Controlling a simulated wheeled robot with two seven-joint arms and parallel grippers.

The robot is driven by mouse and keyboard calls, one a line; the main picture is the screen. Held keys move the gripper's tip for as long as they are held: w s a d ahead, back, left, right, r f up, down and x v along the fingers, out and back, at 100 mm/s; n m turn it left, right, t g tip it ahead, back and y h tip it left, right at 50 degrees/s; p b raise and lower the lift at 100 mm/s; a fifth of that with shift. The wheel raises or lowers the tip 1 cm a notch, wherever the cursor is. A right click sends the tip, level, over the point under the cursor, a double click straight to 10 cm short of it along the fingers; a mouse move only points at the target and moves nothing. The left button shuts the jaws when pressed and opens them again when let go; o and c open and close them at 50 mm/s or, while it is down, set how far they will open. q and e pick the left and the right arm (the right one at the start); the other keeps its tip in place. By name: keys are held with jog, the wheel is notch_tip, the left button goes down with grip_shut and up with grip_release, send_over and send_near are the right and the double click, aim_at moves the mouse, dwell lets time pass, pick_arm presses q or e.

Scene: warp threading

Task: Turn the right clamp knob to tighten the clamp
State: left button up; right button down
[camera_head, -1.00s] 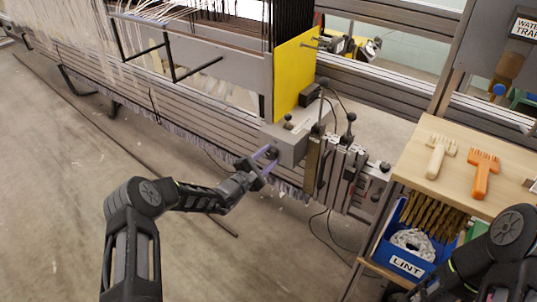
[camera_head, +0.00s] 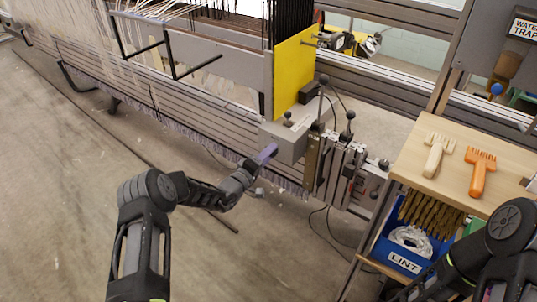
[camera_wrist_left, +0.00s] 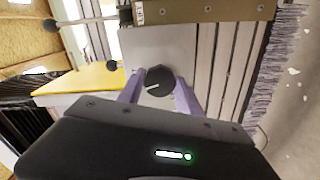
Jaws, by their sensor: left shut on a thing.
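The clamp knob (camera_wrist_left: 157,80) is round and black with a white pointer line. It sits on the face of a grey box (camera_head: 288,146) at the loom's near end, below the yellow panel. My left gripper (camera_head: 267,153) has its purple fingers on either side of the knob, shut on it. In the left wrist view the gripper (camera_wrist_left: 160,90) shows one finger at each side of the knob, and the white line points to the lower left. In the head view the fingers largely hide the knob. My right arm shows at the lower right; its gripper is out of view.
The yellow panel (camera_head: 294,72) and several ball-topped levers stand close to the grey box. A wooden table (camera_head: 455,180) at right holds a cream comb (camera_head: 437,155) and an orange comb (camera_head: 480,172). A blue LINT bin (camera_head: 405,258) sits below.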

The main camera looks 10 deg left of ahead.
pick_arm(q)
jog(key=shift+f+m, duration=0.1)
jog(key=shift+m, duration=1.4)
jog(key=o, duration=1.4)
jog(key=shift+c, duration=0.2)
jog(key=p+v, duration=0.1)
jog(key=v, duration=0.7)
jog(key=shift+p, duration=0.4)
